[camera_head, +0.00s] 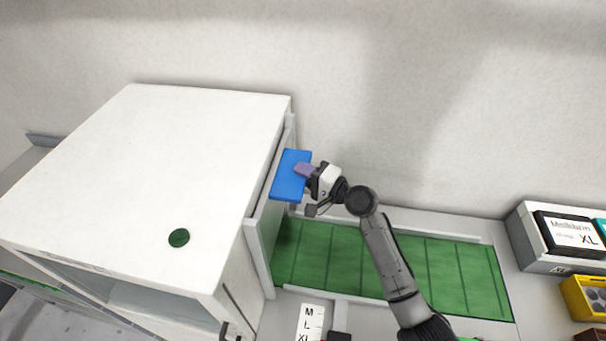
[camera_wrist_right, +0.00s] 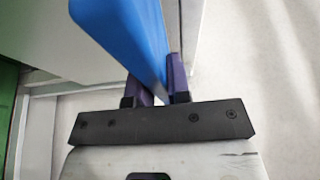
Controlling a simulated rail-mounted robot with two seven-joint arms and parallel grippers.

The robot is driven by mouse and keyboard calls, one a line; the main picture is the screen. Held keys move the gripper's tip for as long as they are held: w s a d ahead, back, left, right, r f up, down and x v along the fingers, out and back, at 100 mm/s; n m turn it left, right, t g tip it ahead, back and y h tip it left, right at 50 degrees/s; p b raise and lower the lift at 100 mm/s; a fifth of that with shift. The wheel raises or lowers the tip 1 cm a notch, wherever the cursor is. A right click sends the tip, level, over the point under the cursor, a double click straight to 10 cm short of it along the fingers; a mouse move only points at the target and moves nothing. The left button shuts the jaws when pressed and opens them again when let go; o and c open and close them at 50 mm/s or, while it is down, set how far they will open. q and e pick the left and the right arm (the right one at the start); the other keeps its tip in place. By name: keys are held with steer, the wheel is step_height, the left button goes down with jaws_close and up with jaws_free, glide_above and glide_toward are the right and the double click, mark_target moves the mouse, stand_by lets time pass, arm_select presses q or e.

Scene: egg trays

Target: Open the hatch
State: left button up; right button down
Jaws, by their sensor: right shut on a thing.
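The blue hatch panel (camera_head: 291,176) is at the right side of the big white box (camera_head: 150,165), by the frame where the green belt meets the box. My right gripper (camera_head: 307,171) is shut on the panel's right part. In the right wrist view the blue panel (camera_wrist_right: 125,35) stands between the two purple fingers (camera_wrist_right: 158,88), one on each side of it. My left gripper is not in view.
The green belt (camera_head: 460,268) runs right from the box, under my right arm. A size sign (camera_head: 311,322) with M, L and XL stands in front. A grey bin (camera_head: 520,245) with an XL label and a yellow crate (camera_head: 578,300) are at the right.

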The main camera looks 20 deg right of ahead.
steer(key=shift+r, duration=0.2)
steer(key=c, duration=1.1)
jaws_free()
steer(key=shift+f, duration=0.1)
steer(key=shift+s+d, duration=0.15)
steer(key=shift+b+v, duration=1.3)
steer(key=shift+v, duration=5.4)
